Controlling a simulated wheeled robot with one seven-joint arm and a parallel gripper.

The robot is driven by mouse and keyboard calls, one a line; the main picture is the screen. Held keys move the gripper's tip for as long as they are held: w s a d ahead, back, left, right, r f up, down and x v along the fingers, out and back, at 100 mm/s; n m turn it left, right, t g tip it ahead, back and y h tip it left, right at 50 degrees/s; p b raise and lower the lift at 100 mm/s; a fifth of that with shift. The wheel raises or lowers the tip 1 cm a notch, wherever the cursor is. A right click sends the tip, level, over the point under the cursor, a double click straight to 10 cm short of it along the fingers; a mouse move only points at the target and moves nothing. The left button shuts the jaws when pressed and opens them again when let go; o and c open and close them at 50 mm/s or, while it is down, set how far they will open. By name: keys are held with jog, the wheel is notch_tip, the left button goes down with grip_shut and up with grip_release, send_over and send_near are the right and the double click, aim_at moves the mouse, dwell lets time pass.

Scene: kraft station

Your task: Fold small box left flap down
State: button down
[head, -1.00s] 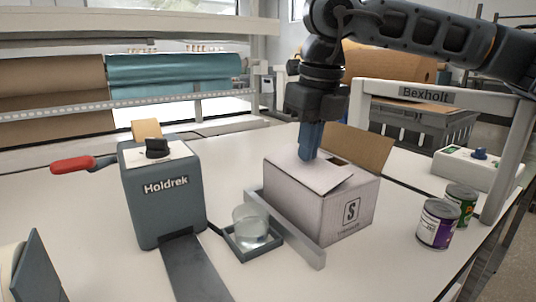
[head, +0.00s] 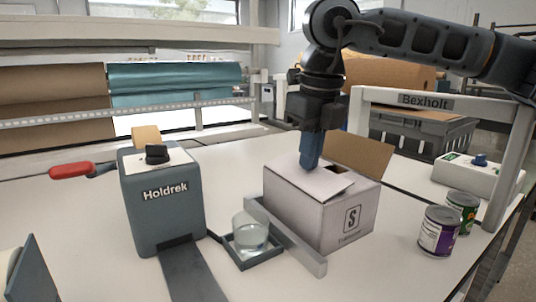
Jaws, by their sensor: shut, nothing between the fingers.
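The small white box (head: 300,213) stands on the table, with a printed S mark on its front right face. Its left flap (head: 302,180) lies folded inward, nearly flat over the opening. The right flap (head: 362,158) stands up, tilted outward, with its brown inside showing. A dark gap into the box shows between the two flaps. My gripper (head: 309,167) points down with its blue fingers shut and empty. The fingertips are at the left flap's top surface and appear to touch it.
A grey metal rail (head: 290,238) runs along the box's left side. Left of it are a glass cup (head: 250,232) in a dark tray and the Holdrek dispenser (head: 165,205). Two cans (head: 438,232) stand at the right, by the Bexholt frame (head: 425,99).

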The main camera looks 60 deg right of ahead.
aim_at(311, 173)
jog(key=shift+s+f+b, duration=0.15)
jog(key=shift+f+b, duration=1.2)
jog(key=shift+f, duration=0.55)
dwell(0.4)
jog(key=shift+r+p, duration=1.9)
jog(key=shift+r, duration=3)
